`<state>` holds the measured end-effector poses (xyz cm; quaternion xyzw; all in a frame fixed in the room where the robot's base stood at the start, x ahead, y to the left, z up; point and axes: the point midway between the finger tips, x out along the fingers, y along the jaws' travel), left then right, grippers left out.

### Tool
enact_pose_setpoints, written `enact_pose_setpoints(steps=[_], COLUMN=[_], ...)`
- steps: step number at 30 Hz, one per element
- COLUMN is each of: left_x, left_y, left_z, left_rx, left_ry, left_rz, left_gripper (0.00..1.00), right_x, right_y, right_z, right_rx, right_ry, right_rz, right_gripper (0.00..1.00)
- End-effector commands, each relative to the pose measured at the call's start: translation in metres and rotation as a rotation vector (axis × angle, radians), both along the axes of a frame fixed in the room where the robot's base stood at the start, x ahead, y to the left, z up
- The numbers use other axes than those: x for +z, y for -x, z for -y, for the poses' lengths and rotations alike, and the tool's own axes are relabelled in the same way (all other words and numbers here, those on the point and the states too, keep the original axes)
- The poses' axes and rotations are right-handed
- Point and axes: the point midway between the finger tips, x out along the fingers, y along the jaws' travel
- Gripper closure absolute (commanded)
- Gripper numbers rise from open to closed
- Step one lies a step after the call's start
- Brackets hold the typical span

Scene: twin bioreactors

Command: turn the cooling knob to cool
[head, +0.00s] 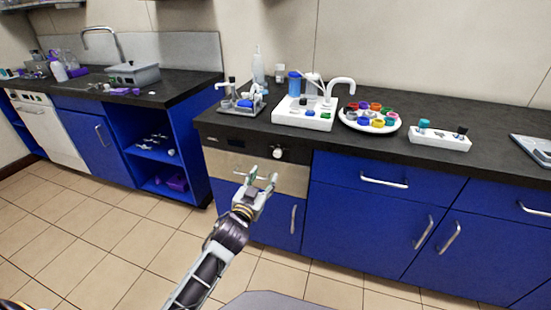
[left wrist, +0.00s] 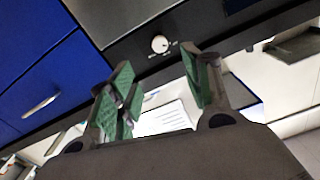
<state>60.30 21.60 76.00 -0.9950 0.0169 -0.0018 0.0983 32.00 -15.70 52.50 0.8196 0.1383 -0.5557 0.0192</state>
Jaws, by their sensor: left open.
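The cooling knob (head: 278,153) is a small white round knob on the dark front panel (head: 230,143) below the counter edge. In the left wrist view the knob (left wrist: 160,44) shows just beyond my fingertips, with small light marks beside it. Which setting it points to is too small to read. My left gripper (head: 260,179) is in front of the cabinet, below and slightly left of the knob. Its green-padded fingers (left wrist: 163,80) are spread open with nothing between them, apart from the knob. My right gripper is in neither view.
On the dark counter (head: 500,125) stand a white device (head: 303,117), a round white tray (head: 369,121) of coloured caps and a white block (head: 440,139). Blue cabinets with handles (head: 384,183) line the front. The tiled floor on the left is clear.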

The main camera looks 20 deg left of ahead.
Motion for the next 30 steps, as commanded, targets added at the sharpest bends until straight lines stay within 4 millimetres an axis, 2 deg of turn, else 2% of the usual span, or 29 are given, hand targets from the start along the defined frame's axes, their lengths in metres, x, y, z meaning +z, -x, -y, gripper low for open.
enact_pose_setpoints(steps=[23, 30], left_x=[0.0, -0.001], left_y=[-0.051, -0.067], left_z=[0.001, 0.002], left_rx=[0.001, 0.0], left_ry=[-0.001, -0.001], left_rz=[0.001, 0.0], left_gripper=[0.51, 0.51], right_x=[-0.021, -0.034], right_y=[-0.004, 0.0], right_z=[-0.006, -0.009], right_rx=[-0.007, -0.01], right_ry=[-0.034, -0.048], right_rz=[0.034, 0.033], right_gripper=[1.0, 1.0])
